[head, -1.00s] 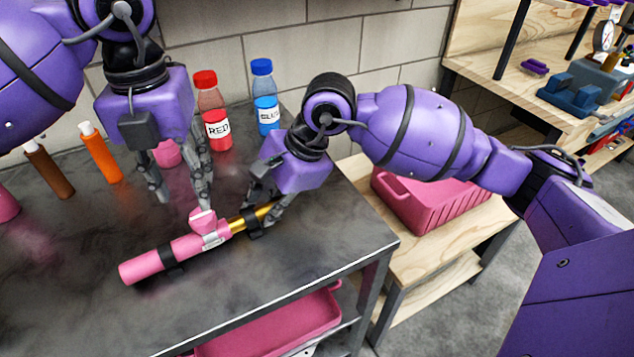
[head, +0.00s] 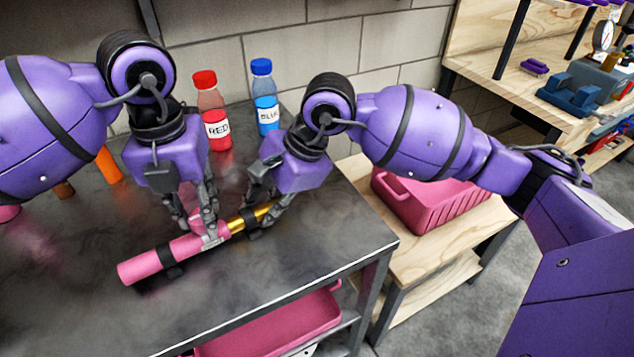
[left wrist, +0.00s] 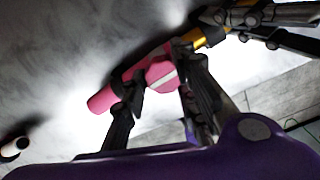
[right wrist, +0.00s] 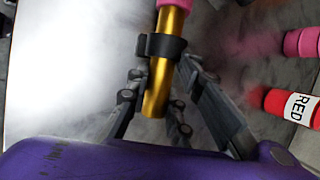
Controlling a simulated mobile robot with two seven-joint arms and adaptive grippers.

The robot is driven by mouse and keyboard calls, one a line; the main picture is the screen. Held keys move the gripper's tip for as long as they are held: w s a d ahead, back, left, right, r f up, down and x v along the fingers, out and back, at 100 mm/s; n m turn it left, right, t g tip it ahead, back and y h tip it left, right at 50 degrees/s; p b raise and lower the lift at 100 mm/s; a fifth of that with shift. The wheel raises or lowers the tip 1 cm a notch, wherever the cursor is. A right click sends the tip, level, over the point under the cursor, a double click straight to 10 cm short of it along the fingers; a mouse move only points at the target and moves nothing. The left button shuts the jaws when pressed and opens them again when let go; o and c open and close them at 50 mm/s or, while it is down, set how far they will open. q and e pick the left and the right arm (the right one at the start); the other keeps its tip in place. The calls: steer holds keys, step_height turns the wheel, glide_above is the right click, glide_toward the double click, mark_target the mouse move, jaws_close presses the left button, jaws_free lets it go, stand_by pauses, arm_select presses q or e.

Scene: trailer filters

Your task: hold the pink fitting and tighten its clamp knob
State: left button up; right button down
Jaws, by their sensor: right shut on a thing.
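The pink fitting (head: 145,264) is a long pink tube lying across the dark bench, with black bands and a gold tube (head: 262,211) at its right end. My right gripper (head: 257,216) is shut on the gold tube, which also runs between its fingers in the right wrist view (right wrist: 158,90). My left gripper (head: 200,226) is low over the clamp at the middle of the fitting. In the left wrist view its fingers stand either side of the pink clamp knob (left wrist: 162,73), apparently open around it. Contact with the knob cannot be told; the fingers mostly hide it in the head view.
A red-capped bottle (head: 215,120) and a blue-capped bottle (head: 266,105) stand behind the grippers. An orange tube (head: 108,165) is at the left, partly behind my left arm. A pink crate (head: 430,200) sits on the wooden shelf to the right. The bench front is clear.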

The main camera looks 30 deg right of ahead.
arm_select(q)
steer(key=shift+w+a, duration=0.15)
steer(key=shift+a, duration=0.1)
steer(key=shift+c, duration=1.1)
arm_select(e)
steer(key=shift+d+r, duration=0.1)
arm_select(q)
steer(key=shift+m, duration=0.8)
steer(key=m, duration=0.3)
steer(key=shift+w, duration=0.2)
jaws_close()
arm_select(e)
steer(key=shift+d, duration=0.1)
arm_select(q)
steer(key=m, duration=0.4)
steer(key=shift+w+d, duration=0.1)
steer(key=m, duration=0.5)
steer(key=shift+d, duration=0.2)
steer(key=shift+d+m, duration=0.2)
steer(key=shift+m, duration=1.9)
arm_select(e)
steer(key=shift+s, duration=0.1)
arm_select(q)
steer(key=shift+d, duration=0.1)
